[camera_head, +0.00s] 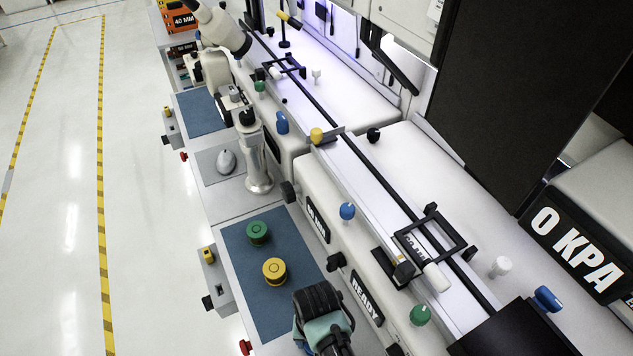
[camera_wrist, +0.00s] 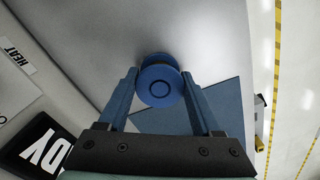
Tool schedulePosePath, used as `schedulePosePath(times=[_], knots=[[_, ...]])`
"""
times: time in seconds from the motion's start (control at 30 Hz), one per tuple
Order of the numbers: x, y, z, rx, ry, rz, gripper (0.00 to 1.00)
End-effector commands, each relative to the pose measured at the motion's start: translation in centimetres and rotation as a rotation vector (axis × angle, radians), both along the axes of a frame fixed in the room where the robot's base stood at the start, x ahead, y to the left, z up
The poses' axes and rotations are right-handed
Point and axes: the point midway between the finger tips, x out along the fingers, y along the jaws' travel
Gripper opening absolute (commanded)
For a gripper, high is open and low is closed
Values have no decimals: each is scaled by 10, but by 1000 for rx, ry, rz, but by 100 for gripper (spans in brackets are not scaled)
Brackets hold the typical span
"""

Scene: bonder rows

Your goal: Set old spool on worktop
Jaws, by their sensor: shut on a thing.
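A blue spool (camera_wrist: 160,86) sits between the two fingers of my gripper (camera_wrist: 160,76) in the wrist view, and the gripper is shut on it. Its flat round face is toward the wrist camera. In the head view my wrist (camera_head: 320,312) is at the bottom, over the near end of the worktop, and hides the fingers and the blue spool. A green spool (camera_head: 259,232) and a yellow spool (camera_head: 274,271) lie flat on the blue mat (camera_head: 243,251) of the worktop. Bare grey worktop (camera_wrist: 165,30) shows behind the held spool; I cannot tell the gap between them.
The machine front with the READY sign (camera_head: 367,300) stands close right of my wrist. A grey switch box (camera_head: 222,278) hangs on the worktop's left edge. The aisle floor (camera_head: 60,180) is clear.

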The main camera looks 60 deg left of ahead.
Motion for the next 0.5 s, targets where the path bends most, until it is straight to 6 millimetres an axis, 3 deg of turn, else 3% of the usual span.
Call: schedulePosePath(times=[0.27, 0.3, 0.43, 0.5], knots=[[0, 0, -3, 1, 1, -1, 8], [0, 0, -3, 1, 1, -1, 70], [0, 0, -3, 1, 1, -1, 93], [0, 0, -3, 1, 1, -1, 96]])
